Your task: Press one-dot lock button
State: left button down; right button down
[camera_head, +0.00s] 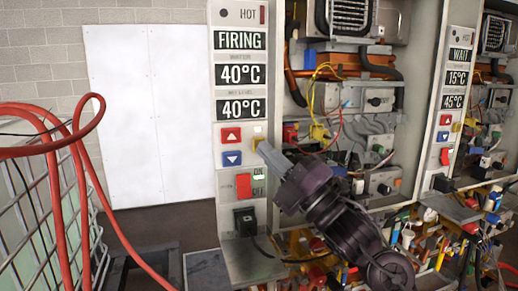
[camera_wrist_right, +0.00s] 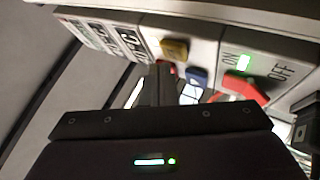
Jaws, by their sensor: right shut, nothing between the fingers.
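The near heater's control panel (camera_head: 241,109) reads FIRING, 40°C and 40°C. It carries a red up-arrow button (camera_head: 231,135) and a blue down-arrow button (camera_head: 231,158). To their right is a small yellowish button (camera_head: 257,141) under a pale label; its dot marking is too small to read. My right gripper (camera_head: 262,148) is shut and empty, its tip at or just in front of this button's lower edge. I cannot tell whether they touch. In the right wrist view the yellow button (camera_wrist_right: 175,49) shows just beyond the fingers (camera_wrist_right: 162,72). My left gripper is not in view.
A red rocker switch (camera_head: 243,186) with a lit green ON light (camera_head: 259,174) is below the buttons. Open heater insides with wires and pipes are at right. A second heater panel (camera_head: 455,90) reads WAIT. A red hose (camera_head: 58,170) loops over a wire cage at left.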

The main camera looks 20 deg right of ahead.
jog(key=shift+s, duration=0.1)
jog(key=s+b, duration=0.1)
jog(key=s, duration=0.5)
jog(key=shift+b, duration=0.4)
jog(key=shift+d, duration=0.1)
